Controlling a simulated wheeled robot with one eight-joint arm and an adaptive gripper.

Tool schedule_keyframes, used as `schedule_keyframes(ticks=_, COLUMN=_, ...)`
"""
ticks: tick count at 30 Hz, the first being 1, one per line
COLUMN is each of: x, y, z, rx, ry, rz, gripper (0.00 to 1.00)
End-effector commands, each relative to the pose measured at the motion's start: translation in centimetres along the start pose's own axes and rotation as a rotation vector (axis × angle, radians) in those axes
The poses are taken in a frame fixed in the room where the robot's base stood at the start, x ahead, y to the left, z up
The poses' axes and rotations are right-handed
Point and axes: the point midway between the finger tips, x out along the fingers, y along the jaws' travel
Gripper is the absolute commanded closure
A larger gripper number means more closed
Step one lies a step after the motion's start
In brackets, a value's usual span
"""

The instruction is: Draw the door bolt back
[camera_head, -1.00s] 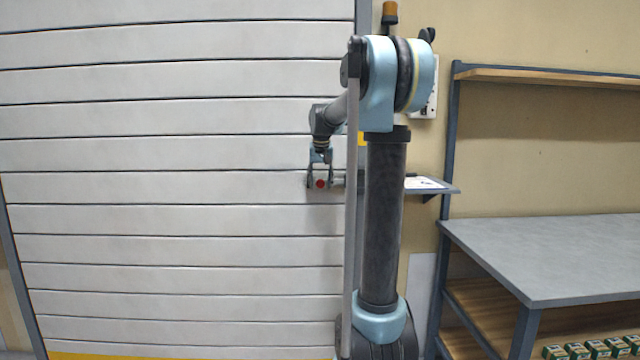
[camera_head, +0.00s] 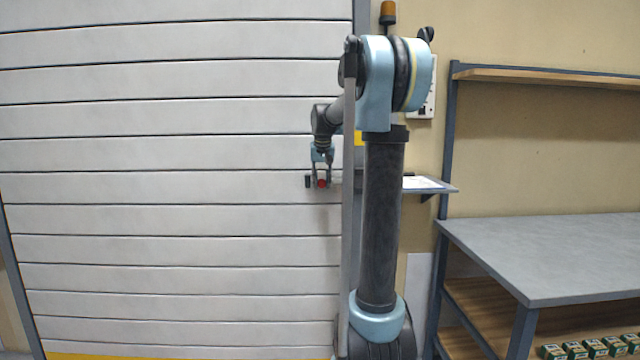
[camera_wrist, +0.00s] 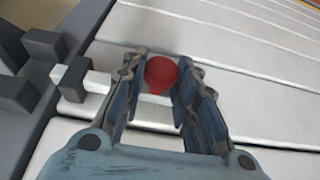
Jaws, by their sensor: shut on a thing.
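The door bolt's red knob (camera_head: 322,183) stands out from the white slatted door (camera_head: 180,160). My gripper (camera_head: 322,185) is on it, with one finger on each side. In the wrist view the round knob (camera_wrist: 161,74) sits between the fingers of my gripper (camera_wrist: 163,62), near their tips. The pale bolt bar (camera_wrist: 97,81) runs left from the fingers through a dark guide block (camera_wrist: 75,78). Its end shows beside dark blocks (camera_wrist: 40,48) on the grey door frame. My left finger hides part of the bar. A dark block (camera_head: 308,181) sits left of the knob in the head view.
A small shelf with a paper (camera_head: 424,183) juts out right of the frame. A grey-topped workbench (camera_head: 550,250) stands at the right, with several green boxes (camera_head: 585,350) low down. A wall box (camera_head: 427,90) and an orange beacon (camera_head: 389,12) are above.

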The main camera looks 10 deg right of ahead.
Motion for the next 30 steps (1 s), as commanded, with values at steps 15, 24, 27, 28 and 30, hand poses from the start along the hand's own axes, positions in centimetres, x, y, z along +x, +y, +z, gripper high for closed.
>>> schedule_keyframes(ticks=15, x=-0.2, y=0.0, z=0.0, rx=0.0, ry=0.0, rz=0.0, gripper=0.51)
schedule_keyframes(ticks=24, x=-4.3, y=0.0, z=0.0, rx=0.0, ry=0.0, rz=0.0, gripper=0.51)
schedule_keyframes(ticks=27, x=-6.3, y=0.0, z=0.0, rx=0.0, ry=0.0, rz=0.0, gripper=0.51)
schedule_keyframes(ticks=28, x=-6.8, y=0.0, z=0.0, rx=0.0, ry=-0.001, rz=0.0, gripper=0.51)
schedule_keyframes(ticks=30, x=-8.1, y=0.0, z=0.0, rx=0.0, ry=-0.001, rz=0.0, gripper=0.51)
